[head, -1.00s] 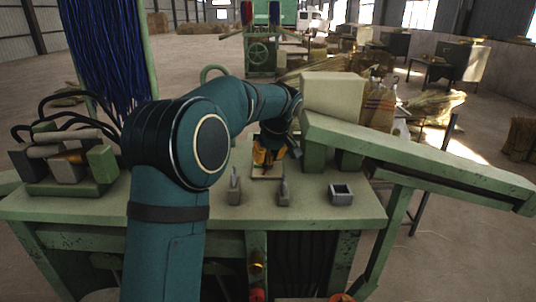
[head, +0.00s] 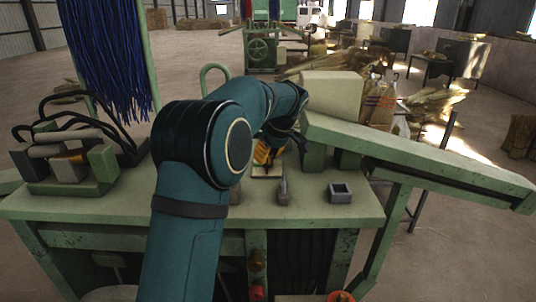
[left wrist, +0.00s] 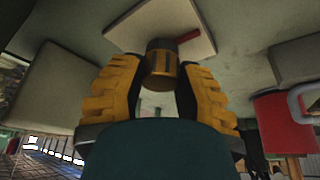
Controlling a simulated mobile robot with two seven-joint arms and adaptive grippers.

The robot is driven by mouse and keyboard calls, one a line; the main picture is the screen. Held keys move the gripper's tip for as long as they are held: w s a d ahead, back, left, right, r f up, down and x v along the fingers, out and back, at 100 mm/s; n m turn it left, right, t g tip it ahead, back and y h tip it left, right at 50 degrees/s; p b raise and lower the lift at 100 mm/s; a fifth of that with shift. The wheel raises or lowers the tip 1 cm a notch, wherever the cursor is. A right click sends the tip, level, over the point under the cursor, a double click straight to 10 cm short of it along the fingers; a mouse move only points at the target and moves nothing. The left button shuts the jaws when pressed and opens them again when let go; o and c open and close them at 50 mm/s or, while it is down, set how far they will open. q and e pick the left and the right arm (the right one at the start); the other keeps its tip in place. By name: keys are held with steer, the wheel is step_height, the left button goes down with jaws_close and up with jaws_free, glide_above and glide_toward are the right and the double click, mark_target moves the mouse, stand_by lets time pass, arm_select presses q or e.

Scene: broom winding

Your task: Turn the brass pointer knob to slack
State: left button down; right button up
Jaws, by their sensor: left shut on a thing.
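The brass pointer knob (left wrist: 161,66) stands on a pale square plate (left wrist: 130,32) in the left wrist view. A short red mark (left wrist: 188,36) lies on the plate beside the knob. My left gripper (left wrist: 163,80) has its yellow-padded fingers on both sides of the knob and is shut on it. In the head view the left gripper (head: 262,155) is over the plate (head: 266,172) on the green bench, and my arm partly hides it. The knob's pointing direction cannot be made out. My right gripper is not in view.
The green bench top (head: 340,215) holds a small grey square cup (head: 340,193) and an upright grey post (head: 283,190). A pale block (head: 332,88) and a sloping green beam (head: 420,160) stand at right. A roller unit (head: 62,160) sits at left.

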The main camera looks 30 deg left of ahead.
arm_select(q)
steer(key=shift+f, duration=0.1)
steer(key=c, duration=0.6)
jaws_free()
steer(key=shift+a, duration=0.15)
steer(key=v, duration=1.2)
